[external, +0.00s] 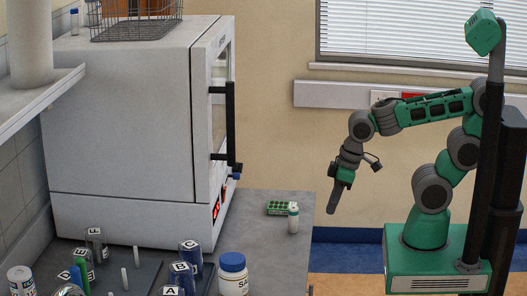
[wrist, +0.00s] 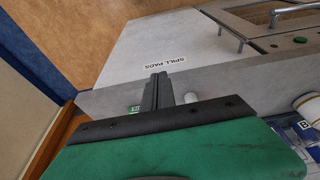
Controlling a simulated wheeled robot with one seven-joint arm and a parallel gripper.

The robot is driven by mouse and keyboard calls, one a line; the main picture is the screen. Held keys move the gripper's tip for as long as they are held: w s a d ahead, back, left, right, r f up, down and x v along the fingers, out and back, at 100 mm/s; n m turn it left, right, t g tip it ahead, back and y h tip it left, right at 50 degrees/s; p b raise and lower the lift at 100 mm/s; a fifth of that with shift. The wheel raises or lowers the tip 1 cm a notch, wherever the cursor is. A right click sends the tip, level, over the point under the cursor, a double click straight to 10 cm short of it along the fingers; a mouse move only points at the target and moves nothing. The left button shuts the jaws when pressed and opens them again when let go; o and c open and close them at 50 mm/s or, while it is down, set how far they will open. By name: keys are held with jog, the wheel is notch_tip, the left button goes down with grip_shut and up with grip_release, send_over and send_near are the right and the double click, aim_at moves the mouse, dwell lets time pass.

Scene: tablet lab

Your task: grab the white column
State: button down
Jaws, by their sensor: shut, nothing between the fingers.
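A small white upright cylinder with a greenish band near its top (external: 293,217) stands on the grey bench beside a green rack; it is the likeliest white column, though other white cylinders are in view. A white cylinder (wrist: 192,98) shows just right of my fingers in the wrist view, partly hidden by my gripper body. My gripper (external: 331,209) points down, right of the bench cylinder and apart from it in the external view. Its fingers (wrist: 159,78) are together and empty in the wrist view.
The green rack (external: 279,208) sits close behind the cylinder. A large grey-white oven (external: 130,130) fills the left. The air right of the bench is free.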

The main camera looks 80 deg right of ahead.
dwell(0.4)
jog(key=c, duration=1.1)
grip_release()
